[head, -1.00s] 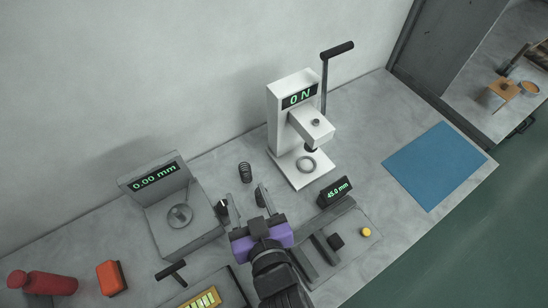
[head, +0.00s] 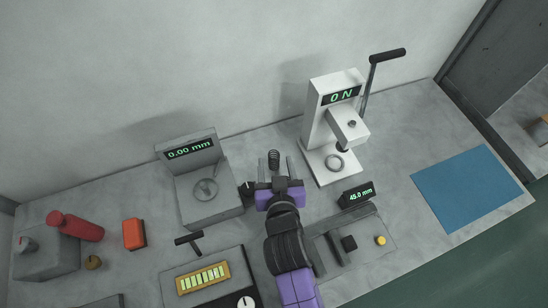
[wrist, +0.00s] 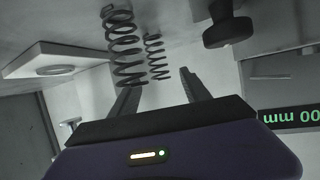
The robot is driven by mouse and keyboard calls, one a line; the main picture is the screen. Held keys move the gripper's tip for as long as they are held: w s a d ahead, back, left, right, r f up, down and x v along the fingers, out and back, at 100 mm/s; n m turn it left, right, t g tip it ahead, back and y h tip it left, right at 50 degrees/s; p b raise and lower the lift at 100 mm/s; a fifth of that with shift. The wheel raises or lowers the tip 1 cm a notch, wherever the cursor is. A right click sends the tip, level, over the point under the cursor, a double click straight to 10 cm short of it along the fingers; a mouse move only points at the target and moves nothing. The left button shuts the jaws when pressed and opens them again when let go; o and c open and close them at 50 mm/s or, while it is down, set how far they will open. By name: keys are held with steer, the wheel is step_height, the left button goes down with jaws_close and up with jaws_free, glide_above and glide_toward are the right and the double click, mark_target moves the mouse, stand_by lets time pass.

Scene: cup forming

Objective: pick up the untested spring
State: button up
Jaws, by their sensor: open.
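A dark coil spring (head: 274,158) stands upright on the bench between the gauge and the press. My gripper (head: 277,164) is open, its two fingers pointing toward the wall on either side of this spring in the head view. The wrist view shows two springs: a larger-looking one (wrist: 123,48) on the left and a smaller-looking one (wrist: 157,57) beside it. My fingers (wrist: 158,85) are apart there, with nothing clearly gripped. The second spring is not distinguishable in the head view now. No marking shows which spring is untested.
The grey gauge (head: 208,195) reading 0.00 mm stands left, its black knob (head: 246,188) close to my gripper. The white press (head: 322,165) reading 0 N stands right. A small 45.0 mm display (head: 357,194) is front right. A blue mat (head: 465,190) lies clear farther right.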

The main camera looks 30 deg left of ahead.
mark_target(274, 161)
steer(key=shift+x, duration=1.4)
jaws_close()
steer(key=shift+r, duration=0.1)
